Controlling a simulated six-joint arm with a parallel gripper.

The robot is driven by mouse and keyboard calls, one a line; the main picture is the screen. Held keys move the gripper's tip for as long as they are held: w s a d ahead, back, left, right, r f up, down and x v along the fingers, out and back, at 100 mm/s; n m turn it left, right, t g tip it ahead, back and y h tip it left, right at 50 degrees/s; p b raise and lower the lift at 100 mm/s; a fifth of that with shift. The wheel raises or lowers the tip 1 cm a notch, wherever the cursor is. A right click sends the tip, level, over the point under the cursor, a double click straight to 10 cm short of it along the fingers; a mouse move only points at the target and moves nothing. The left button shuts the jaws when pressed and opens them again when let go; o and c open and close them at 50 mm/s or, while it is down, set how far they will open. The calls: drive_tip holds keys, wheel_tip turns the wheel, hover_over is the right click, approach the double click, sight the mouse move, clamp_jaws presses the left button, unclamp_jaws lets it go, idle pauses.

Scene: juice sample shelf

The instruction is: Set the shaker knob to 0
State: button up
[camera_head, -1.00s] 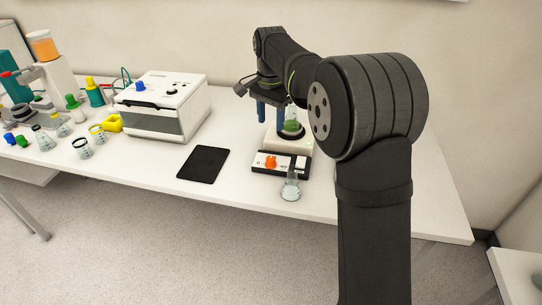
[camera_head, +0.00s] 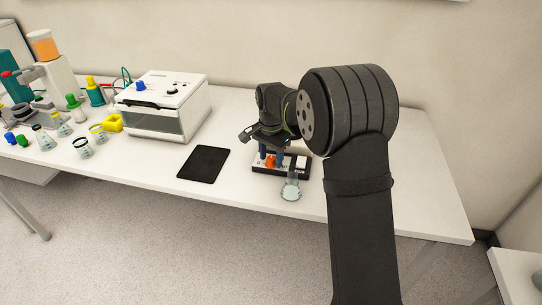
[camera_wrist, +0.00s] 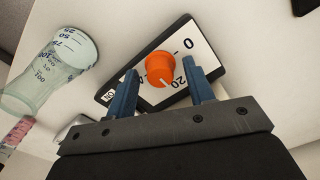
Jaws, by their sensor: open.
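The orange shaker knob (camera_wrist: 157,70) sits on the white dial face of the shaker's control panel (camera_wrist: 207,62) in the wrist view. Its white pointer line is turned toward the gripper side, near the 20 mark, and the 0 mark is on the far right of the dial. My gripper (camera_wrist: 163,90) is open, its blue fingers on either side of the knob, with visible gaps. In the head view the knob (camera_head: 270,161) shows just below my gripper (camera_head: 268,150). The shaker's platform and its flask are hidden behind my arm there.
An empty glass flask (camera_head: 290,190) stands right in front of the panel; it is at the left in the wrist view (camera_wrist: 50,75). A black pad (camera_head: 203,164) lies left of the panel. A white box device (camera_head: 163,105) and several flasks stand further left.

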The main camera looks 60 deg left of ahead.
drive_tip(key=c, duration=1)
drive_tip(key=shift+n, duration=0.3)
drive_tip(key=n, duration=0.8)
drive_tip(key=shift+n, duration=0.4)
drive_tip(key=n, duration=0.4)
drive_tip(key=shift+n, duration=2.2)
